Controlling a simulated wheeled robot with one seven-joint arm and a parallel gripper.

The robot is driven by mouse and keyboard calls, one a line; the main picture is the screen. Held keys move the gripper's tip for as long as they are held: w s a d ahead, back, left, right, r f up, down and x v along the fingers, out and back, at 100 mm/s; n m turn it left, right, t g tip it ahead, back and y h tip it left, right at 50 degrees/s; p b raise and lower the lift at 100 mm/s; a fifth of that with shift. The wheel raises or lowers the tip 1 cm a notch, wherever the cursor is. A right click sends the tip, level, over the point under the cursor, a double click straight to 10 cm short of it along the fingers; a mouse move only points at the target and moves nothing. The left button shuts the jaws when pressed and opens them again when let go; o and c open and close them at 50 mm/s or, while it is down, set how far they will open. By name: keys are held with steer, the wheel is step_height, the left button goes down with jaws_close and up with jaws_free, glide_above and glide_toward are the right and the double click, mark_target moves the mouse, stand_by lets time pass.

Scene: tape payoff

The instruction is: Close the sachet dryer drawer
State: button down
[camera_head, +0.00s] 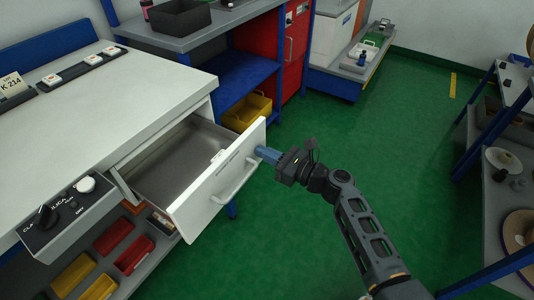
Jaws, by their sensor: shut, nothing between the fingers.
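The drawer (217,183) is white with a grey inside and a white bar handle on its front. It is pulled well out of the white bench (120,100). I cannot tell whether the fingertips touch the front panel.
A control box (70,215) with a black knob and a white button sits at the bench's left front. Red and yellow bins (133,255) lie on a shelf below. A yellow crate (247,112) stands behind the drawer. Shelving (500,170) stands at the right. The green floor between is clear.

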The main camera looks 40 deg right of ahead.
steer(key=shift+w, duration=0.1)
steer(key=b+x, duration=0.4)
steer(key=x, duration=1.2)
steer(key=shift+w+a, duration=0.1)
steer(key=shift+w, duration=0.1)
steer(key=shift+w+a+b, duration=0.15)
steer(key=shift+w+b, duration=0.3)
steer(key=shift+w, duration=0.15)
steer(key=shift+w+a+r, duration=0.1)
steer(key=shift+w+r, duration=0.1)
